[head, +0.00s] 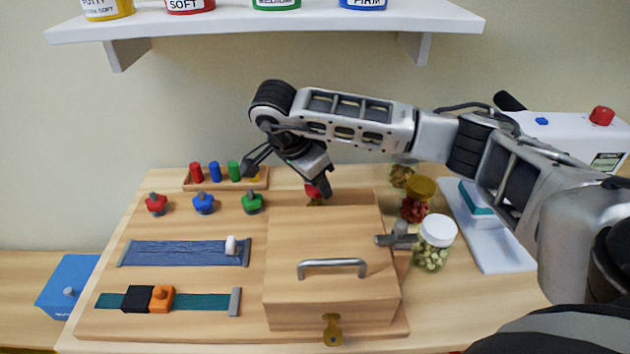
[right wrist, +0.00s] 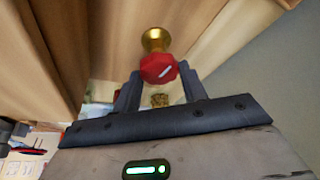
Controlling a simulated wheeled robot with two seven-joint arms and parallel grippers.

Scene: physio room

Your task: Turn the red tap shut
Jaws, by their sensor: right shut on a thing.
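The red tap (head: 313,190) sits behind the wooden box, mostly hidden by my right gripper in the head view. My right gripper (head: 321,188) reaches down to the tap from above and behind the box. It is shut on the red knob, also seen in the right wrist view (right wrist: 160,78). My left gripper is in neither view.
The wooden box (head: 330,240) with a metal handle and brass latch (head: 332,330) stands in front of the tap. A grey lever (head: 397,236) sticks out at its right, near a white-lidded jar (head: 434,245). Coloured knobs (head: 204,204) stand left. A shelf (head: 270,22) hangs above.

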